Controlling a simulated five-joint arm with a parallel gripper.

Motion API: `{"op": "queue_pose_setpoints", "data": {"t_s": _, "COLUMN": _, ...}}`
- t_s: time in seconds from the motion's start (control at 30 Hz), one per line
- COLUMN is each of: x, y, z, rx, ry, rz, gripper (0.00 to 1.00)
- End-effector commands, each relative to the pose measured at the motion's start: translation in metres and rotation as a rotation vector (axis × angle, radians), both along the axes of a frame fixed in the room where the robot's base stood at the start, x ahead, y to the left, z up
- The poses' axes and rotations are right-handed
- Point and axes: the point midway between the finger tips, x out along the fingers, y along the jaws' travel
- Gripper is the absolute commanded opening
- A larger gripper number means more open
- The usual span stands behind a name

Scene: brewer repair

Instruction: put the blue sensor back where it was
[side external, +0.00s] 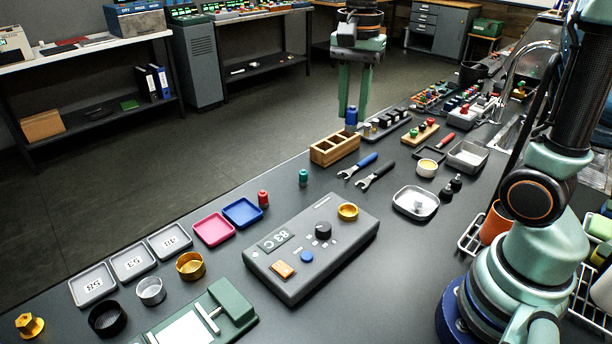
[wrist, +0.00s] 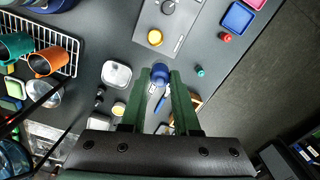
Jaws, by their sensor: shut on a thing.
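My gripper (side external: 353,108) hangs above the bench, fingers down, close to the wooden divided box. It is shut on the blue sensor (side external: 351,116), a small cylinder held upright at the fingertips. In the wrist view the blue sensor (wrist: 160,72) sits between the green fingers. A teal sensor (side external: 303,178) and a red sensor (side external: 263,198) stand on the bench to the left; the wrist view also shows the teal one (wrist: 199,71) and the red one (wrist: 226,37).
The wooden box (side external: 322,158), two wrenches (side external: 375,177) and a metal dish (side external: 416,214) are nearby. A grey control unit (side external: 328,268) reads 83 C. A blue tray (side external: 243,226) and pink tray (side external: 214,242) lie left. Bare bench lies around the teal sensor.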

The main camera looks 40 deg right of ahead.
Motion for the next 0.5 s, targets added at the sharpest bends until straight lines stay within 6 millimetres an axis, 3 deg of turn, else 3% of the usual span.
{"op": "queue_pose_setpoints", "data": {"t_s": 0.27, "x": 0.067, "y": 0.003, "z": -0.002, "rx": 0.0, "ry": 0.003, "rz": -0.024, "gripper": 0.0}}
{"op": "queue_pose_setpoints", "data": {"t_s": 0.5, "x": 0.125, "y": 0.007, "z": -0.019, "rx": 0.001, "ry": 0.004, "rz": -0.048, "gripper": 0.0}}
